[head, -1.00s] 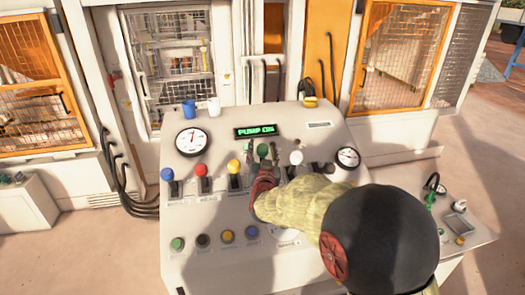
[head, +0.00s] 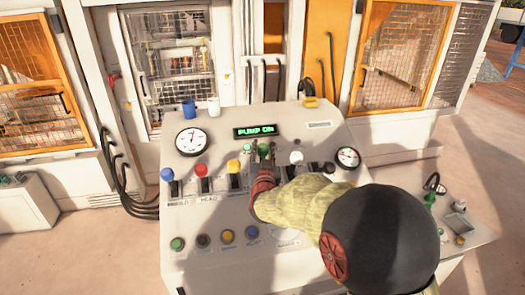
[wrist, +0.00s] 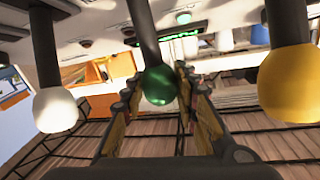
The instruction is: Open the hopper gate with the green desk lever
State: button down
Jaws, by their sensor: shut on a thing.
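The green desk lever's round knob (head: 264,148) stands in the row of levers on the sloped desk. My gripper (head: 263,158) reaches it from the near side and is shut on it. In the wrist view the green knob (wrist: 160,86) sits between the two fingers, with its dark stalk running up to the desk. My arm hides the lever's base and slot in the head view. The hopper gate cannot be made out.
A yellow-knobbed lever (head: 233,166) stands left of my gripper and a white-knobbed one (head: 296,157) right. Red (head: 201,170) and blue (head: 167,174) knobs stand farther left. A blue mug (head: 189,108) and white mug (head: 214,105) stand at the desk's back. The display (head: 259,131) reads PUMP ON.

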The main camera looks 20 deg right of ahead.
dwell(0.3)
jog(key=b, duration=0.2)
jog(key=shift+s+f+t+b, duration=0.25)
jog(key=shift+s+t+b, duration=0.05)
jog(key=shift+b, duration=0.05)
jog(key=s+t+b, duration=0.1)
jog(key=b, duration=0.3)
jog(key=s+t+h+b, duration=0.1)
jog(key=b, duration=0.4)
jog(key=s+a+f+t+b, duration=0.1)
jog(key=s+b, duration=0.1)
jog(key=b, duration=0.3)
jog(key=shift+m+h, duration=0.4)
jog(key=shift+s+b, duration=0.2)
jog(key=shift+b, duration=0.3)
jog(key=shift+r, duration=0.1)
jog(key=c, duration=1.5)
grip_release()
jog(key=shift+o, duration=0.8)
jog(key=shift+s, duration=0.15)
